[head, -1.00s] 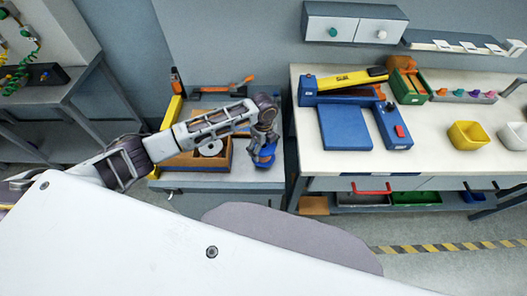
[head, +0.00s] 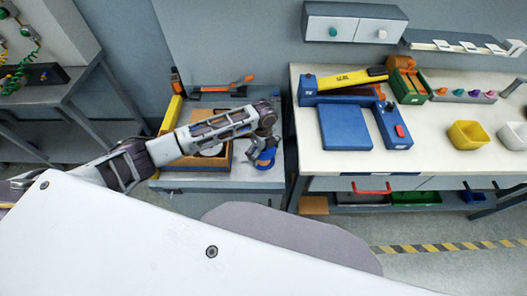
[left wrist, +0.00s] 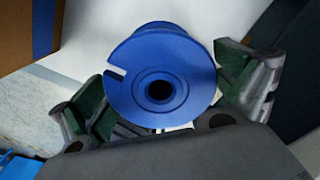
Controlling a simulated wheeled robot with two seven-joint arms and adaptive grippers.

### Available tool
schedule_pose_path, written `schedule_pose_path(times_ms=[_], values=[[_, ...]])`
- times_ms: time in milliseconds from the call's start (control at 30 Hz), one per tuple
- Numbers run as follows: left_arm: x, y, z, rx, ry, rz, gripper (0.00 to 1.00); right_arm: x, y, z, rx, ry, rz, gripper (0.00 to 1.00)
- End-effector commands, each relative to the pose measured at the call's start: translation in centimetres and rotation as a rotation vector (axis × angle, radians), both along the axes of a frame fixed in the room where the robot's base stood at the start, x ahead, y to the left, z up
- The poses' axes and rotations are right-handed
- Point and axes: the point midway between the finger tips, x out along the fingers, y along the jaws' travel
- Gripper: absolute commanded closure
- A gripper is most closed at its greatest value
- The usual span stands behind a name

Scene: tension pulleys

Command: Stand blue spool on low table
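The blue spool (head: 265,159) is at the right front of the low table (head: 235,180) in the head view, partly covered by my left gripper (head: 262,148). In the left wrist view, the spool (left wrist: 165,62) shows its round flange face, with a dark centre hole and a notch at its left edge. The left gripper's green-padded fingers (left wrist: 165,98) are spread on either side of the spool, and it looks open around it. The spool's underside and its contact with the table are hidden. My right gripper does not show.
A wooden tray (head: 185,162) with a pale disc stands on the low table, left of the spool, partly under my arm. A higher white workbench (head: 440,145) is close on the right, with a blue fixture (head: 346,128) and a yellow bin (head: 467,134).

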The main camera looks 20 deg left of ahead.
Motion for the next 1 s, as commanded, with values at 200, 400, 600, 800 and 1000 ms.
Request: schedule_pose_path(times_ms=[200,400,600,800,1000], values=[[0.0,0.0,0.0,0.000,0.000,0.000,0.00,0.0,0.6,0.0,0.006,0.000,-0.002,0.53],[0.1,0.0,0.5,-0.001,-0.002,0.000,0.00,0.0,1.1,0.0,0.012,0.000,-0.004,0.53],[0.1,0.0,2.1,-0.001,-0.003,0.001,0.00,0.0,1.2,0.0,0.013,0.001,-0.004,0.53],[0.1,0.0,4.8,-0.001,-0.003,0.000,0.00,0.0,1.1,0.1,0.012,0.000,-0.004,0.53],[0.1,0.0,7.8,-0.001,-0.003,0.001,0.00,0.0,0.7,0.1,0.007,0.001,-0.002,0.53]])
